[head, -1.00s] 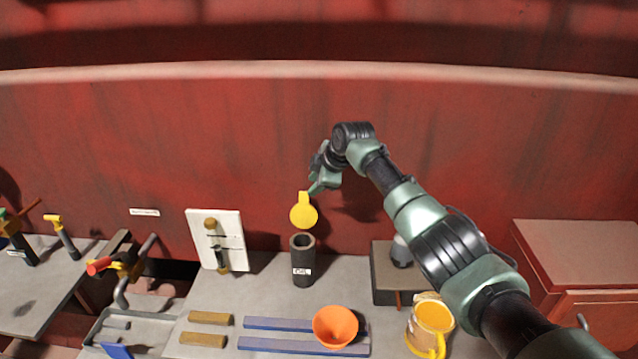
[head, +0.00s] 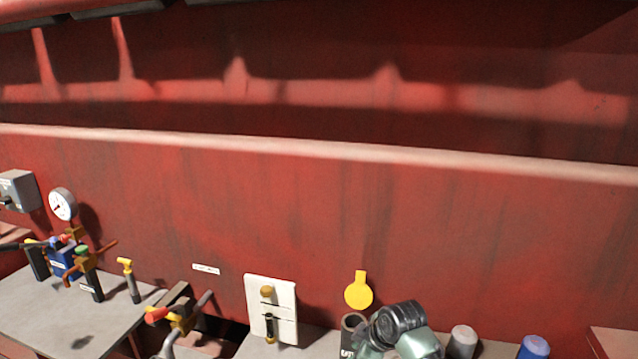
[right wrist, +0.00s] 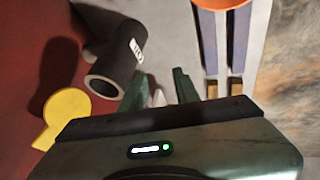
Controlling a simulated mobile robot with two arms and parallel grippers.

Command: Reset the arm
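My right arm shows at the bottom of the head view, with its dark and green wrist (head: 402,325) in front of the black tube (head: 349,338). In the right wrist view my right gripper (right wrist: 162,88) has its two green fingers apart, with nothing clearly held between them. The black tube with a white label also shows there (right wrist: 122,58), left of the fingers, its open mouth facing the camera. A yellow round cap with a tab (head: 358,291) stands just above the tube in the head view and lies left of the gripper in the wrist view (right wrist: 68,108). My left gripper is not in view.
A white panel (head: 286,325) stands left of the tube. Several valves and tools stand on the left bench (head: 50,310). A grey (head: 462,340) and a blue cylinder (head: 534,347) stand at the right.

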